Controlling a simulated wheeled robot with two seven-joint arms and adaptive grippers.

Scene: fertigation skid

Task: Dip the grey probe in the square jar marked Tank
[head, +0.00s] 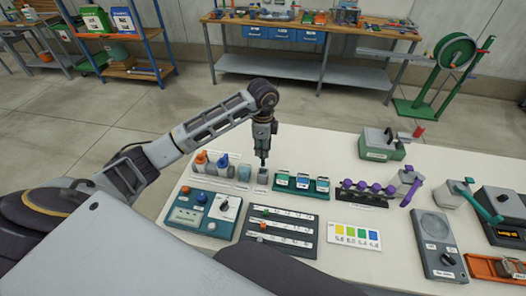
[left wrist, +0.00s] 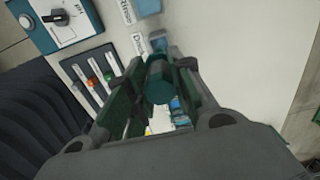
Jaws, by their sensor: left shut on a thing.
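My left gripper (head: 263,147) points straight down, shut on a slim probe. In the left wrist view the probe (left wrist: 158,82) is a dark green-looking cylinder between the fingers; I cannot make out grey on it. Its lower end is at or just above the mouth of a small square grey jar (head: 262,178). I cannot tell whether the tip is inside. Another small square jar (head: 244,173) stands just left of it. White labels (left wrist: 138,44) lie in front of the jars, too blurred to read surely as Tank. My right gripper is not in view.
Orange-topped (head: 200,162) and blue-topped (head: 223,163) things stand left of the jars. A teal meter (head: 203,212) and slider panel (head: 276,233) lie in front.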

